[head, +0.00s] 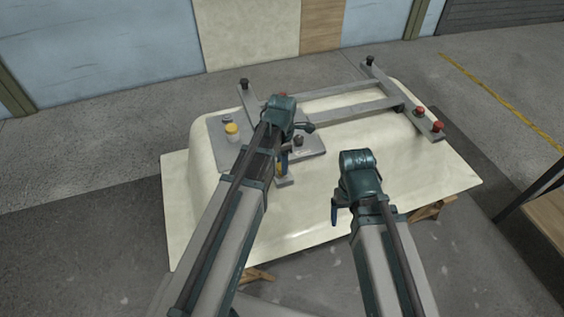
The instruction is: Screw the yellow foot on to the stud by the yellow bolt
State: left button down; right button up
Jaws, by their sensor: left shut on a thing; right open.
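My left gripper (283,170) points down over the front end of the left grey bar (286,182). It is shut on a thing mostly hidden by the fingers. A small yellow patch (280,169) shows there; I cannot tell whether it is the yellow foot or the yellow bolt. The stud is hidden behind the gripper and arm. A yellow-topped piece (232,129) stands on the grey tray to the left. My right gripper (335,215) is open and empty, at the front edge of the shell, apart from the frame.
The upturned cream shell (210,210) carries a grey bar frame (345,112) and a grey tray (217,128). Black feet (244,84) (370,61) stand at the back, red ones (420,111) (437,126) at the right. A wooden bench (545,215) is at right.

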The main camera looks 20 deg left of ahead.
pick_arm(q)
jog(key=m, duration=0.6)
jog(key=shift+m, duration=0.4)
jog(key=m, duration=0.6)
jog(key=shift+c, duration=1.4)
grip_release()
jog(key=shift+c, duration=0.8)
jog(key=n, duration=1.3)
